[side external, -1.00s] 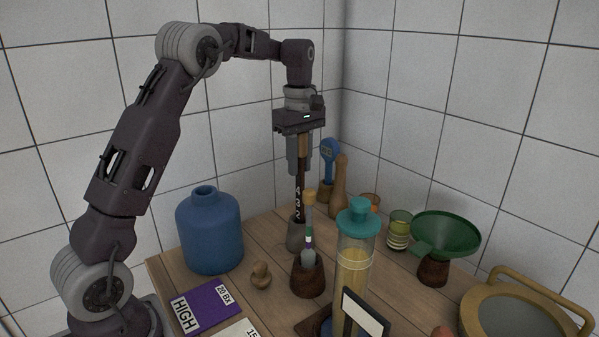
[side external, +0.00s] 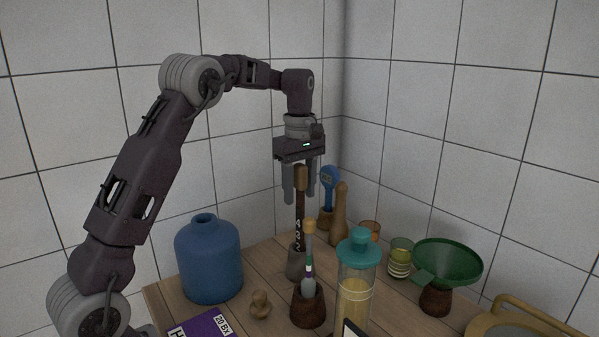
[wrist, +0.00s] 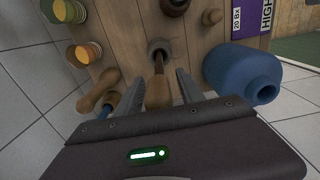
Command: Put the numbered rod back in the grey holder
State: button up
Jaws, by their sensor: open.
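The numbered rod (side external: 299,222) is dark brown with pale figures and a light wooden grip on top. It stands upright with its lower end in the mouth of the grey holder (side external: 296,266), so its tip is hidden. My gripper (side external: 300,200) is open around the wooden grip, a finger on either side. In the wrist view the rod's grip (wrist: 158,93) lies between the parted fingers (wrist: 160,76), with a gap on both sides. The round grey holder (wrist: 152,45) shows beyond it, with the rod's dark shaft running into its mouth.
A brown holder (side external: 307,307) with a thin tool stands in front. A blue demijohn (side external: 208,262) is at left, a teal-capped cylinder (side external: 358,252) and green funnel (side external: 446,262) at right. A blue-headed tool (side external: 328,176) and wooden bottle (side external: 339,215) stand close behind my gripper.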

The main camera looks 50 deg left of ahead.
aim_at(300, 163)
notch_tip(300, 163, up, 10)
jog(key=shift+r, duration=0.45)
jog(key=shift+s+d+r, duration=0.2)
jog(key=shift+d+r, duration=0.05)
jog(key=shift+r, duration=0.05)
jog(key=s+d+r+m+t, duration=0.35)
jog(key=s+d+m, duration=0.6)
jog(key=s, duration=0.45)
jog(key=s+d+f+m+t, duration=0.1)
jog(key=s+d+f+m, duration=0.2)
jog(key=s+f, duration=0.3)
jog(key=s+d+f+m+t, duration=0.1)
jog(key=s+d+f+m, duration=0.3)
jog(key=s, duration=0.5)
jog(key=shift+f+m, duration=0.75)
jog(key=shift+f, duration=0.1)
